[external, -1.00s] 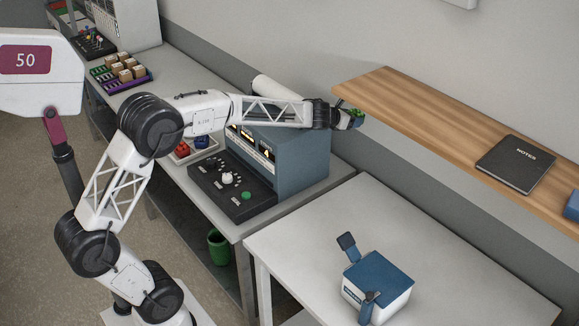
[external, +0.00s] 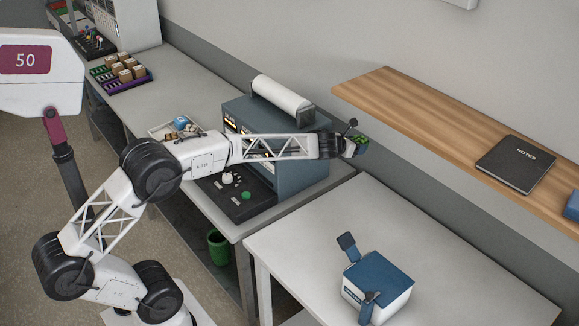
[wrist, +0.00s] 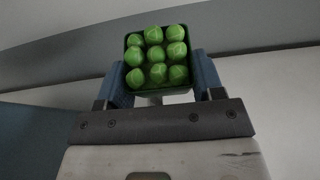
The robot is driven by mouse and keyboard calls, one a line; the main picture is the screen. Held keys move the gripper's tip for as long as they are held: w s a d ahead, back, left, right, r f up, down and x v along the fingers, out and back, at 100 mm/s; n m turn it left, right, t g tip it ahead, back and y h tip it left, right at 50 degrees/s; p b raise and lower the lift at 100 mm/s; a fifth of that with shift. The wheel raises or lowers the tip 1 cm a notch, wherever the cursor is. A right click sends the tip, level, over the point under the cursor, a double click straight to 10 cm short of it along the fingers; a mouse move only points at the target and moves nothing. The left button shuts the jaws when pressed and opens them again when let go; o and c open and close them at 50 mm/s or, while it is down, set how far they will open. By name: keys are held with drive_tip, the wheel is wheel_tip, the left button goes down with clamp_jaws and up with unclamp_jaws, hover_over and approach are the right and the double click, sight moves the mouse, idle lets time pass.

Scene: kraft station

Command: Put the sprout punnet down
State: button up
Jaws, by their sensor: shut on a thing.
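The sprout punnet (wrist: 157,57) is a dark green square tub filled with round green sprouts, seen from above in the wrist view. My gripper (wrist: 160,85) is shut on it, with one blue finger against each side. In the external view the punnet (external: 360,140) shows small and green at the end of my arm. There my gripper (external: 352,147) is held in the air just right of the blue-grey machine, by the left end of the wooden shelf. The punnet's underside is hidden.
The wooden shelf (external: 420,125) carries a black notebook (external: 516,163), with its left part bare. The white table (external: 300,230) below holds a blue-lidded box (external: 378,285). The blue-grey machine (external: 300,178) with a white roll (external: 282,98) stands beside my arm.

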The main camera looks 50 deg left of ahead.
drive_tip(key=shift+d+f, duration=0.15)
drive_tip(key=shift+f, duration=0.2)
idle(0.4)
drive_tip(key=shift+s, duration=0.1)
drive_tip(key=s+d+f+m+g+h, duration=0.2)
drive_tip(key=s+d+f+m+h, duration=0.1)
drive_tip(key=s, duration=1.1)
drive_tip(key=s+d+f+m+g+h, duration=0.3)
drive_tip(key=s+f+m+h, duration=0.1)
drive_tip(key=s, duration=0.9)
drive_tip(key=s+d+f+m+g+h, duration=0.3)
drive_tip(key=s+d+m+h, duration=0.1)
drive_tip(key=s, duration=1)
drive_tip(key=shift+s+f+m+h, duration=0.15)
drive_tip(key=shift+s+m+h, duration=0.15)
drive_tip(key=shift+m+h, duration=0.7)
drive_tip(key=shift+y, duration=0.3)
drive_tip(key=w+d, duration=0.1)
drive_tip(key=w, duration=0.4)
drive_tip(key=w+d+f, duration=0.1)
drive_tip(key=w, duration=0.4)
drive_tip(key=w+d, duration=0.1)
drive_tip(key=w, duration=0.4)
drive_tip(key=shift+w+d+f, duration=0.15)
drive_tip(key=shift+w+f, duration=0.1)
drive_tip(key=shift+w, duration=0.1)
